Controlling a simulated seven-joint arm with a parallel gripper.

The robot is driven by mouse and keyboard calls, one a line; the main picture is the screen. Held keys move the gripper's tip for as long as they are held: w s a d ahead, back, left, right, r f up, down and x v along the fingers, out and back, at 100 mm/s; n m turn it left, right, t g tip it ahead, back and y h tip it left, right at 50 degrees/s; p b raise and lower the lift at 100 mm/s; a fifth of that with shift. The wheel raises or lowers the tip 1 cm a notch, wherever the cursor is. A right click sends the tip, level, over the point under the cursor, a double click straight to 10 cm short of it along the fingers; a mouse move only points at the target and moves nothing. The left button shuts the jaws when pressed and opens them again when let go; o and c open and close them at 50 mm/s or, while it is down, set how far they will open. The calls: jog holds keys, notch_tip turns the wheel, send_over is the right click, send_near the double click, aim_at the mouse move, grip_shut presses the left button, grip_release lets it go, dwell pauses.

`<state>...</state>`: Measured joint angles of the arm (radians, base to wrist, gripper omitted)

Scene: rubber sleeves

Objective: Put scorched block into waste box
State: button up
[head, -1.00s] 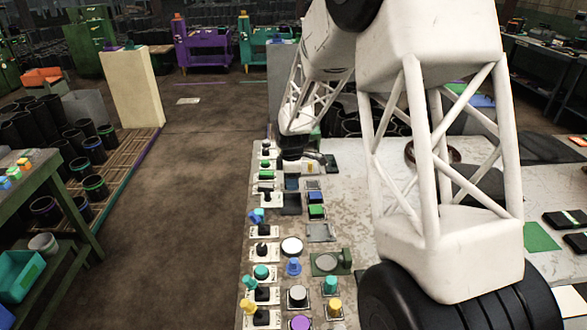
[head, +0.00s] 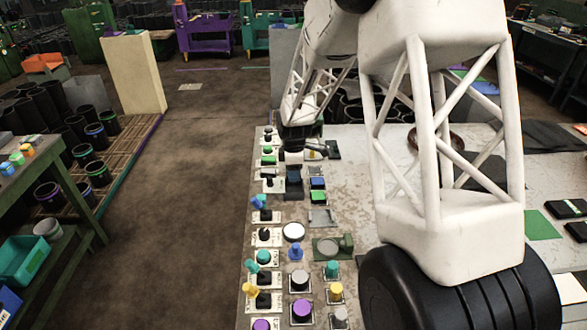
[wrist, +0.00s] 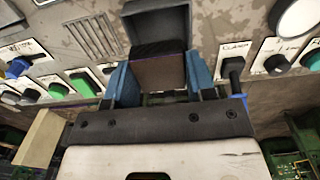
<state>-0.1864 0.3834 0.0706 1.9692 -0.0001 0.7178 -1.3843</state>
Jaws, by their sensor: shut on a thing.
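My gripper (wrist: 160,80) is shut on a block, its blue fingers on either side of it. The block (wrist: 160,71) has a dark top and a brownish face, and shows in the wrist view. Just beyond it is a dark grey open box (wrist: 156,22), which I take for the waste box. The block overlaps the near part of the box's opening; I cannot tell whether it is above the rim or partly inside. In the head view my gripper (head: 293,175) is small, over the left strip of the bench, and the block cannot be made out there.
A slotted vent (wrist: 93,36) lies to the left. In the head view, more knobs and buttons, such as a purple one (head: 302,311), line the bench edge.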

jog(key=shift+f, duration=1.85)
jog(key=o, duration=1)
jog(key=shift+r, duration=3.45)
jog(key=shift+r, duration=0.1)
